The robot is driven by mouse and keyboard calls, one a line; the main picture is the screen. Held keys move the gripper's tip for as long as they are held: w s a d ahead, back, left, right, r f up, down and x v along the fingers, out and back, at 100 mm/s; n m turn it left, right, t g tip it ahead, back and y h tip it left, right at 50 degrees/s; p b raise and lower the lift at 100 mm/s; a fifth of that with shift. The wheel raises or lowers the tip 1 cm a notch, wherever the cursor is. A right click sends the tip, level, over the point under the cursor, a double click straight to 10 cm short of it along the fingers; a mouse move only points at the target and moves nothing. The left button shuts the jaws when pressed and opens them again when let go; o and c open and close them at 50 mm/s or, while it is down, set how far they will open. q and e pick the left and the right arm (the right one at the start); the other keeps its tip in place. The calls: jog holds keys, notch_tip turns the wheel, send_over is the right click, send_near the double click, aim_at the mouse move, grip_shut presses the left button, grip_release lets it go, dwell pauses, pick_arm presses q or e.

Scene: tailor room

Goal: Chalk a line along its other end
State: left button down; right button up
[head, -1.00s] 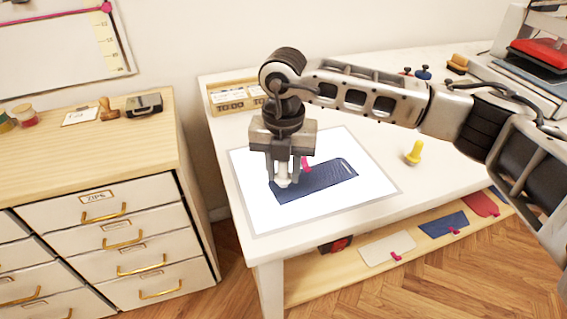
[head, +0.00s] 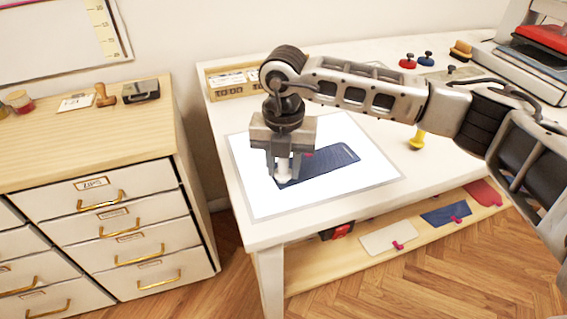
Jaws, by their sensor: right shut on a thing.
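A dark blue fabric piece (head: 325,168) lies flat and slanted on a white mat (head: 255,205) on the worktable. Its right end, with a small pale mark near it, is clear to see; its left end is partly hidden by my right gripper (head: 284,174). That gripper points down over the left end, shut on a small white piece that looks like chalk (head: 283,173). I cannot tell if the white piece touches the fabric, or if a line is under it. A pink clip (head: 308,155) shows at the fabric's far edge. My left gripper is not in view.
A yellow-handled tool (head: 417,140) stands right of the mat. A wooden box (head: 232,88) sits at the table's back left. Red (head: 407,63) and blue (head: 426,59) knobs stand behind my arm. Fabric pieces lie on the lower shelf (head: 330,268). A drawer cabinet (head: 100,160) is at left.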

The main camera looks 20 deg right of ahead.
jog(key=shift+f, duration=0.15)
jog(key=shift+f+b, duration=0.25)
jog(key=shift+b, duration=0.1)
dwell(0.3)
jog(key=shift+w+a, duration=0.1)
jog(key=shift+w, duration=0.3)
jog(key=shift+w+b, duration=0.35)
jog(key=shift+w, duration=0.1)
jog(key=shift+w+a+b, duration=0.1)
jog(key=shift+w+b, duration=0.3)
jog(key=shift+w, duration=0.25)
jog(key=shift+w+f, duration=0.1)
jog(key=shift+w, duration=0.05)
